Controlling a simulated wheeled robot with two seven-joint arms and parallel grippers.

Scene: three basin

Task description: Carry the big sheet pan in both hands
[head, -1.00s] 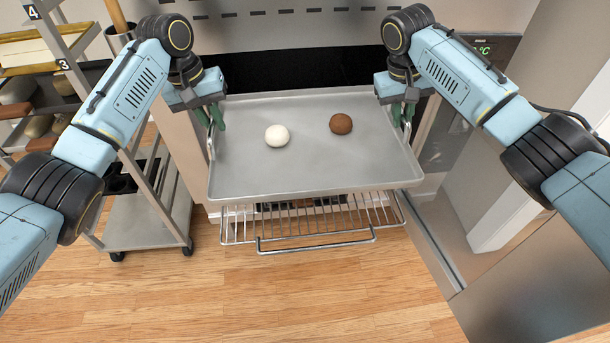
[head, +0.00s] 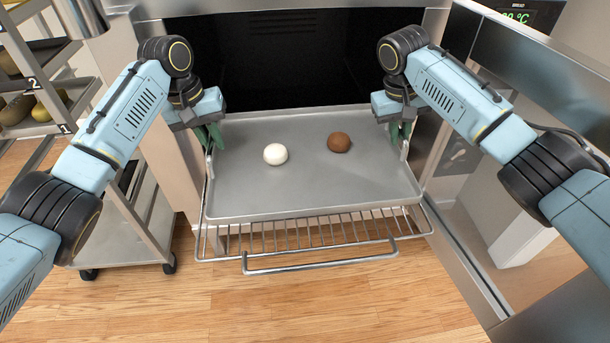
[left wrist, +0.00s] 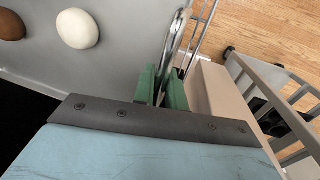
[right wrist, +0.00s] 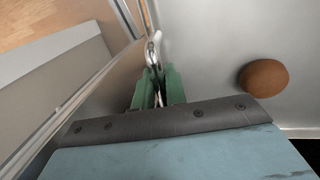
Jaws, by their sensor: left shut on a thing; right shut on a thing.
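The big grey sheet pan (head: 310,187) is held level between my two grippers, above a pulled-out wire rack. My left gripper (head: 211,137) is shut on the pan's left handle (left wrist: 178,45). My right gripper (head: 401,134) is shut on the pan's right handle (right wrist: 153,50).
A wheeled rack cart (head: 125,235) stands at the left. A metal door (head: 545,70) is at the right. The wooden floor in front is clear.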

